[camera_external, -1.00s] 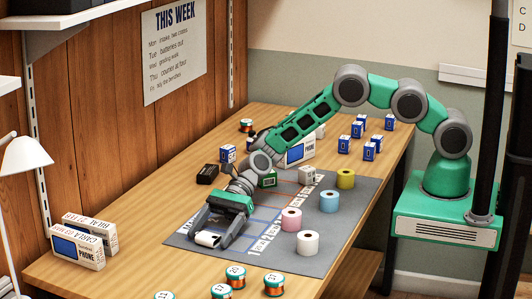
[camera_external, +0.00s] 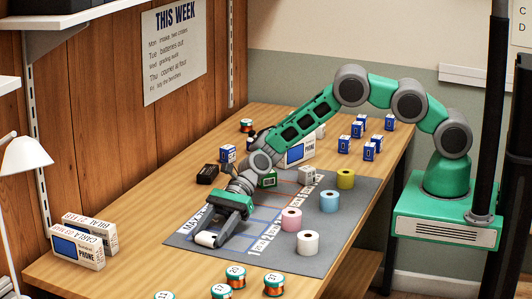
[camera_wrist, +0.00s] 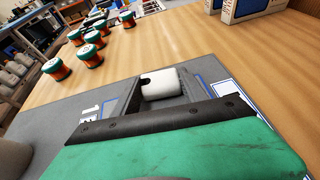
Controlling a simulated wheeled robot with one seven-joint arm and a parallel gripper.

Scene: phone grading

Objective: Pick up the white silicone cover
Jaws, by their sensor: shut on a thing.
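The white silicone cover (camera_external: 206,239) is a small rounded white piece at the front left edge of the grey mat (camera_external: 310,262). My gripper (camera_external: 213,238) is low over the mat with its fingers closed against the cover's two sides. In the wrist view the cover (camera_wrist: 162,84) sits between the dark fingers, with a dark opening on its left end. Whether it touches the mat is hard to tell.
Pink (camera_external: 291,219), white (camera_external: 308,242), blue (camera_external: 330,201) and yellow (camera_external: 346,178) rolls stand on the mat to the right. Green-and-copper spools (camera_external: 274,285) stand at the front. Phone boxes (camera_external: 78,248) are at the left. Bare table lies between boxes and mat.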

